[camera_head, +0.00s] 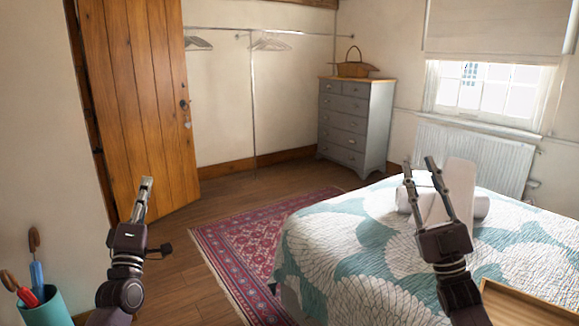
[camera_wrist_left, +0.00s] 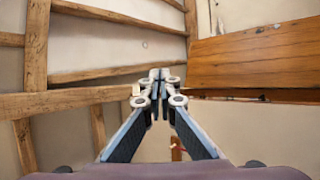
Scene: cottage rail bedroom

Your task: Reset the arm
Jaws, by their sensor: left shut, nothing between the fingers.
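My left gripper (camera_head: 146,183) is raised at the left of the head view, in front of the wooden door and the floor. Its fingers are together and hold nothing. In the left wrist view its fingertips (camera_wrist_left: 160,75) meet, with wooden beams and pale wall beyond. My right gripper (camera_head: 418,165) is raised at the right of the head view, in front of the bed. Its two fingers stand apart with nothing seen between them. It partly hides a white object (camera_head: 479,206) on the bed.
The bed (camera_head: 345,245) with a teal and white quilt fills the right. A wooden tray (camera_head: 530,305) is at lower right. An umbrella holder (camera_head: 46,308) stands at lower left. A red rug (camera_head: 240,245) lies on the floor between door (camera_head: 135,100) and bed; a grey dresser (camera_head: 345,125) stands behind.

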